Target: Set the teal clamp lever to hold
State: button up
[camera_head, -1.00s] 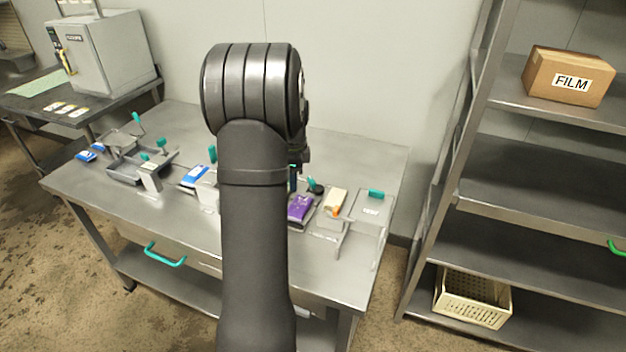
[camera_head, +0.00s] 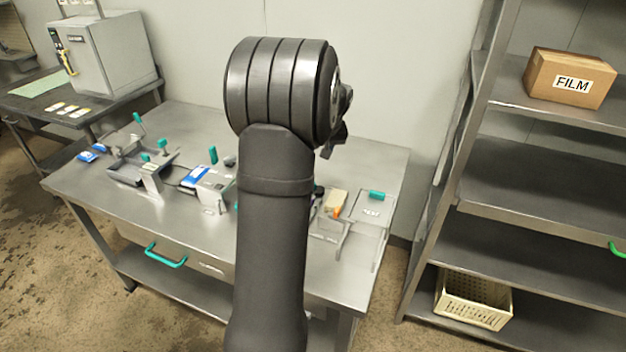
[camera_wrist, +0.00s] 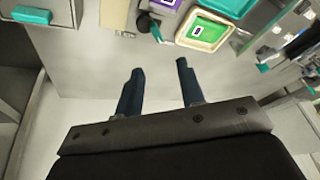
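Several teal handles show on the steel table, and I cannot tell for certain which is the clamp lever. One teal upright lever (camera_head: 213,154) stands behind the white unit with a blue top (camera_head: 200,175). My arm hides the gripper in the head view.
A clear-sided stand with a teal handle (camera_head: 377,195) is at the table's right end. A black knob (camera_wrist: 144,22) lies beyond my fingers. A shelf rack (camera_head: 540,210) with a FILM box (camera_head: 568,78) stands right. The table's front left is bare.

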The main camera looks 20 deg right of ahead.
jog(key=w+f, duration=0.2)
jog(key=f, duration=0.3)
jog(key=w+f+n, duration=0.1)
jog(key=w+f, duration=0.1)
jog(key=f, duration=0.3)
jog(key=w+d+f+n, duration=0.1)
jog(key=w+f, duration=0.1)
jog(key=f, duration=0.3)
jog(key=shift+w+f, duration=0.2)
jog(key=shift+w, duration=0.1)
grip_shut()
